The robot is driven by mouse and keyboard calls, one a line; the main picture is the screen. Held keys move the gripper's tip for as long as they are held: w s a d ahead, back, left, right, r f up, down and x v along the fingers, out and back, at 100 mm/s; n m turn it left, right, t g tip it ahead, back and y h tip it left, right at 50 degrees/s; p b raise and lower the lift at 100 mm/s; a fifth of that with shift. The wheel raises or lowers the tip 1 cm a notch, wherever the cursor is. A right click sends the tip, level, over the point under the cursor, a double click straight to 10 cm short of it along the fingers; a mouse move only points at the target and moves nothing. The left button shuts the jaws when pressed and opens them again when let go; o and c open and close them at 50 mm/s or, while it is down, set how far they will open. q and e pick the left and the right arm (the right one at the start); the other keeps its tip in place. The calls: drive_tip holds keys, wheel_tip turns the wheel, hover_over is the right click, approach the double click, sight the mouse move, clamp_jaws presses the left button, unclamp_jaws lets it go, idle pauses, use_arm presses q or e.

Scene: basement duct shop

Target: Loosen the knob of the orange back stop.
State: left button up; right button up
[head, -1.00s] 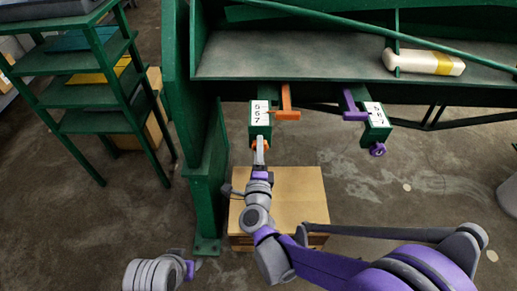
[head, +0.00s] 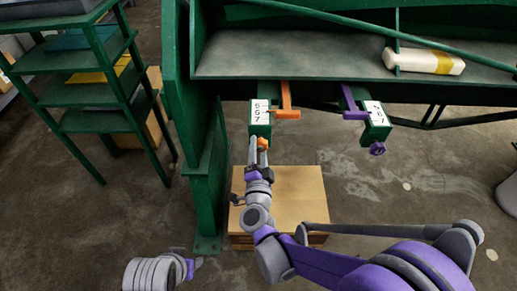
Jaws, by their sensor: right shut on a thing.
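The orange back stop (head: 287,103) sits under the front edge of the green machine, beside a green block with a number scale (head: 259,111). Its orange knob (head: 264,143) is at the near end of that block. My right gripper (head: 258,146) reaches up from below and is shut on the knob, with a finger showing at its left. The fingers partly hide the knob. A purple back stop (head: 349,100) with its own scale and purple knob (head: 377,149) is to the right.
A cardboard box (head: 300,195) stands on the floor below my right wrist. A green machine leg (head: 207,190) is close to the left of it. A white bottle with a yellow band (head: 425,61) lies on the machine bed. A green shelf (head: 90,75) is at the left.

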idle(0.4)
drive_tip(key=o, duration=1.3)
drive_tip(key=shift+o, duration=0.2)
drive_tip(key=s, duration=1)
drive_tip(key=shift+s+p, duration=0.35)
drive_tip(key=shift+s, duration=0.05)
